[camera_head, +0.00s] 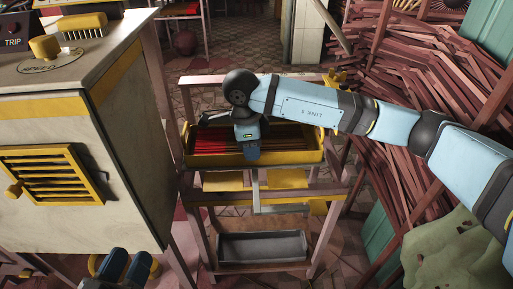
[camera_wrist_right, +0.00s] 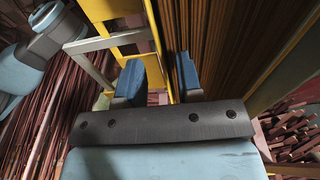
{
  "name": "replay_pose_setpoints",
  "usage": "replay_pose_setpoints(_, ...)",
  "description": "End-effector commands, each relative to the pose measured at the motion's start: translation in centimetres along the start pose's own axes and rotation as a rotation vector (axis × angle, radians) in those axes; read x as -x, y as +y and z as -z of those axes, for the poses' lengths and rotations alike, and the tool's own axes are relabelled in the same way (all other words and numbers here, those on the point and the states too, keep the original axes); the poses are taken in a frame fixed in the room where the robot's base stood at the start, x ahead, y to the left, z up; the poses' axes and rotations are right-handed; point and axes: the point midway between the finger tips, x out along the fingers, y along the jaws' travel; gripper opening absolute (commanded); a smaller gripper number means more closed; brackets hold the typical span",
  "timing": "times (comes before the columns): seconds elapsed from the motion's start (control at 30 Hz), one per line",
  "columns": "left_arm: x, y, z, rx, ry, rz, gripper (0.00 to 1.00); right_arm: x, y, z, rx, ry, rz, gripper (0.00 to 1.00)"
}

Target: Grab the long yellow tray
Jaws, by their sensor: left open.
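The long yellow tray (camera_head: 298,158) lies across the upper level of a rack and holds dark red and brown sticks. My right gripper (camera_head: 252,155) is at the middle of its front side, reached from the right. In the right wrist view, the tray's yellow wall (camera_wrist_right: 160,40) passes between the fingers of my right gripper (camera_wrist_right: 160,80). One finger is on the stick side and the other is outside. A gap shows beside the wall, so the fingers look open around it. My left gripper (camera_head: 126,266) is open, low at the left, away from the tray.
A pale cabinet with a yellow vent (camera_head: 55,175) stands close on the left. The rack's lower level holds a grey metal tray (camera_head: 262,246). Bundles of reddish sticks (camera_head: 400,100) fill the right side. A pale green sack (camera_head: 450,255) is at the lower right.

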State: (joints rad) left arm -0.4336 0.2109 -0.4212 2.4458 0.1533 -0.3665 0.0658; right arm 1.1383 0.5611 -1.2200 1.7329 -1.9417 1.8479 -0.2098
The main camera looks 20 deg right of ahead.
Motion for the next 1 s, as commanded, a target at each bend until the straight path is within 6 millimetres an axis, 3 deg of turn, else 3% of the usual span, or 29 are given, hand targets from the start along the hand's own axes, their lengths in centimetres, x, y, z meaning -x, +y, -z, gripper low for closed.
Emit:
replay_pose_setpoints(0.03, 0.0, -0.2, -1.0, -0.001, -0.018, -0.002, 0.43, -1.4, 0.3, -0.2, 0.003, 0.001, -0.001, 0.33)
replay_pose_setpoints(0.17, 0.0, -0.4, -2.3, 0.001, -0.063, -0.007, 0.43, -2.9, 0.7, -0.6, 0.007, 0.0, -0.001, 0.33)
replay_pose_setpoints(0.47, 0.0, -0.4, -2.6, 0.002, -0.085, -0.009, 0.43, -3.2, 0.9, -0.7, 0.008, 0.0, 0.001, 0.33)
replay_pose_setpoints(0.5, 0.0, -0.4, -2.6, 0.003, -0.085, -0.009, 0.43, -3.2, 0.9, -0.7, 0.008, 0.0, 0.0, 0.31)
replay_pose_setpoints(0.63, 0.0, -0.4, -2.6, 0.003, -0.085, -0.009, 0.43, -3.2, 0.9, -0.7, 0.008, 0.0, 0.0, 0.01)
replay_pose_setpoints(1.0, 0.0, -0.3, -2.6, 0.003, -0.085, -0.009, 0.43, -3.1, 0.8, -0.7, 0.007, -0.001, 0.001, 0.0)
